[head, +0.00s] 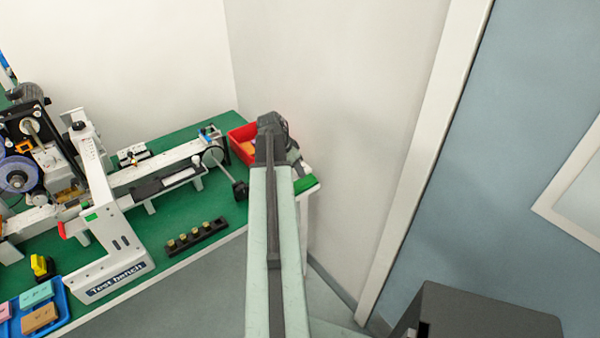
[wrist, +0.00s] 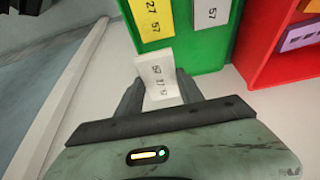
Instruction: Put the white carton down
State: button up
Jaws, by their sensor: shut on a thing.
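The white carton (wrist: 158,75), printed with dark numbers, sits between the two fingers of my gripper (wrist: 160,92) in the wrist view. My gripper is shut on it. The carton shows in front of the near side of a green bin (wrist: 208,55); I cannot tell its height above the surface. In the head view my arm reaches to the right end of the bench, and my gripper's fingers and the carton are hidden there.
The green bin holds a yellow carton (wrist: 152,18) and another white carton (wrist: 210,14). A red bin (wrist: 262,50) with cartons stands right of it. The green-topped bench (head: 195,205) carries a test machine and a blue tray (head: 62,298). A wall stands behind.

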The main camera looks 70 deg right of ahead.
aim_at(298, 182)
jog(key=shift+w+d, duration=0.1)
jog(key=shift+d, duration=0.5)
jog(key=f+b, duration=0.4)
jog(key=shift+d, duration=0.3)
jog(key=shift+r, duration=0.2)
jog(key=shift+f+b, duration=0.5)
jog(key=shift+f, duration=0.2)
jog(key=shift+a+r, duration=0.1)
jog(key=o, duration=1.4)
jog(key=shift+o, duration=0.2)
